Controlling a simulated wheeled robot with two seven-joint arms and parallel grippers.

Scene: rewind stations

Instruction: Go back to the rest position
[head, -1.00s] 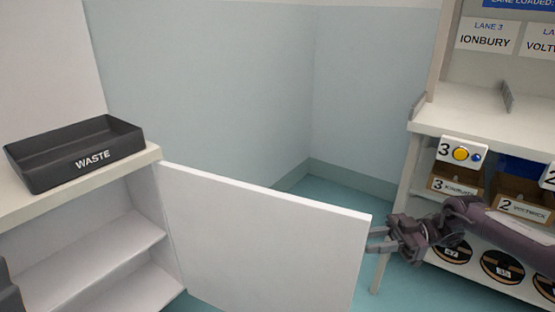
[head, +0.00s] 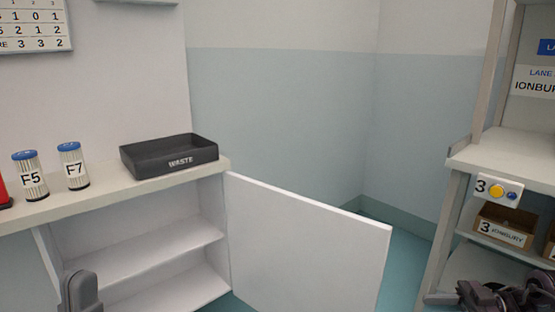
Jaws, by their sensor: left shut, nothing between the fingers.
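My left gripper (head: 82,291) shows at the bottom left edge, in front of the open cabinet. It is shut and empty, and its lower part is cut off by the frame. My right gripper (head: 490,296) is at the bottom right corner, in front of the lower part of the shelf unit. It is cut off by the frame, and its fingers cannot be told apart clearly.
A black waste tray (head: 170,157) and canisters F5 (head: 31,178) and F7 (head: 73,168) stand on the counter (head: 112,191). A white panel (head: 300,250) sticks out beside the cabinet. The shelf unit (head: 502,150) holds a labelled bin (head: 505,228) at right.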

